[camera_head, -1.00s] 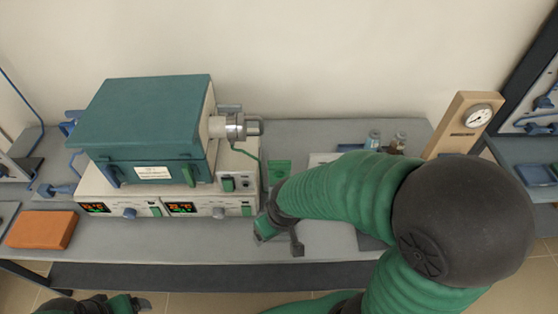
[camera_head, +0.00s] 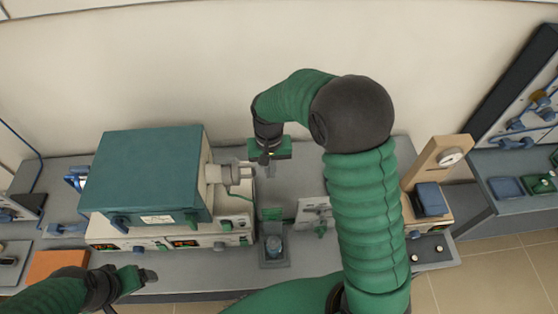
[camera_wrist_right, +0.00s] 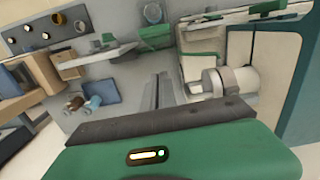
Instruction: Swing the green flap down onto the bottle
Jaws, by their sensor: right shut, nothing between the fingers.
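The green flap (camera_head: 271,214) stands raised at the back of a small grey holder on the bench, right of the furnace. The bottle (camera_head: 274,245), bluish and round-topped, stands in the holder just in front of it. In the right wrist view the flap (camera_wrist_right: 155,36) and the bottle (camera_wrist_right: 152,13) show at the top. My right gripper (camera_head: 266,158) is shut and empty, behind the flap and apart from it; its fingers (camera_wrist_right: 165,88) lie together in the wrist view. My left gripper (camera_head: 148,275) is at the lower left by the bench front; its finger gap is unclear.
The teal-topped furnace (camera_head: 145,175) and its metal side port (camera_head: 228,174) stand left of my right gripper. A white box with a green knob (camera_head: 314,213) is right of the flap. An orange block (camera_head: 56,265) lies at the left.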

